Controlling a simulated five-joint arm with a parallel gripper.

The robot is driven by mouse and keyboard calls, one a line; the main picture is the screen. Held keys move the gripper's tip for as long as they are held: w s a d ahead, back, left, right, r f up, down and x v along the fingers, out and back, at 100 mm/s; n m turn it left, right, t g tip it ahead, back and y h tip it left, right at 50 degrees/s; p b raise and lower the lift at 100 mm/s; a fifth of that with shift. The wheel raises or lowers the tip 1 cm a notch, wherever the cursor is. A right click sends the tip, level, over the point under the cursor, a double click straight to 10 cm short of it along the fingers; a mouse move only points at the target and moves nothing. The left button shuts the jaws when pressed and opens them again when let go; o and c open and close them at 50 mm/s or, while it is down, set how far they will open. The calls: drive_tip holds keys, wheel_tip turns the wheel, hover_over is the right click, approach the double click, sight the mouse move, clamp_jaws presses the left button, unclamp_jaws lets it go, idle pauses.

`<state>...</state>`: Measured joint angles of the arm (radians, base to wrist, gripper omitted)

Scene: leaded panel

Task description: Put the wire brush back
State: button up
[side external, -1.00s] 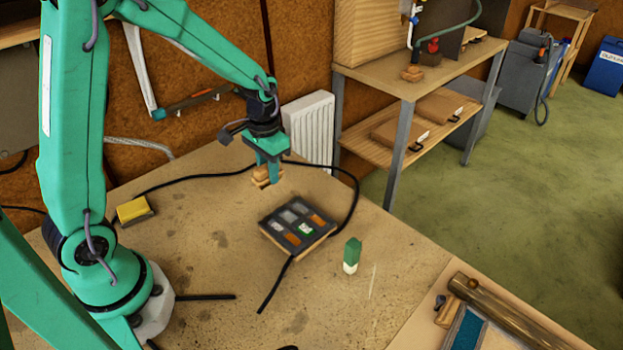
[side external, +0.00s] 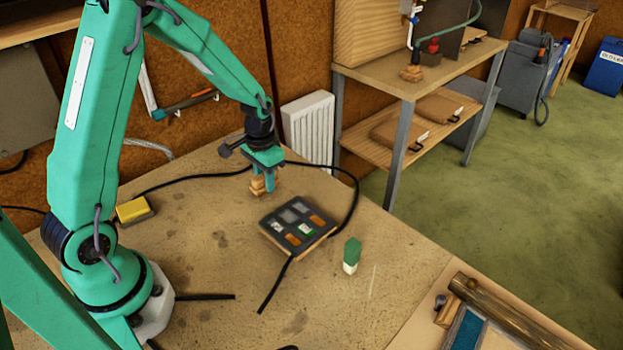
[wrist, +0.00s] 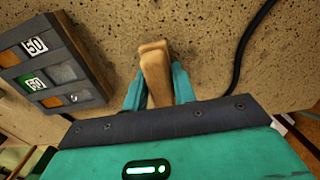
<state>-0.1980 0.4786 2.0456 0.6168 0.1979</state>
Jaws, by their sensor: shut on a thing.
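The wooden object in my gripper appears to be the wire brush (side external: 256,186), pale wood with a stepped shape. In the wrist view it shows as a wooden block (wrist: 156,72) between the two teal fingers; no bristles are visible. My gripper (side external: 263,184) is shut on it, pointing down, behind and left of the leaded panel in the side view. I cannot tell whether the brush touches the bench. The leaded panel (side external: 292,212), with grey, orange and green panes, lies flat on the bench; part of it shows in the wrist view (wrist: 70,45).
A green and white block (side external: 352,256) stands right of the panel. A yellow-topped block (side external: 133,210) lies left. A black cable (side external: 352,190) loops behind and around the panel. A tray with a wooden roller (side external: 510,312) is at the lower right.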

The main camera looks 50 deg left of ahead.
drive_tip(key=shift+f, duration=0.25)
drive_tip(key=o, duration=0.9)
drive_tip(key=shift+f, duration=0.1)
drive_tip(key=shift+o, duration=0.2)
wheel_tip(320, 180, up, 12)
drive_tip(key=shift+r, duration=0.2)
idle(0.6)
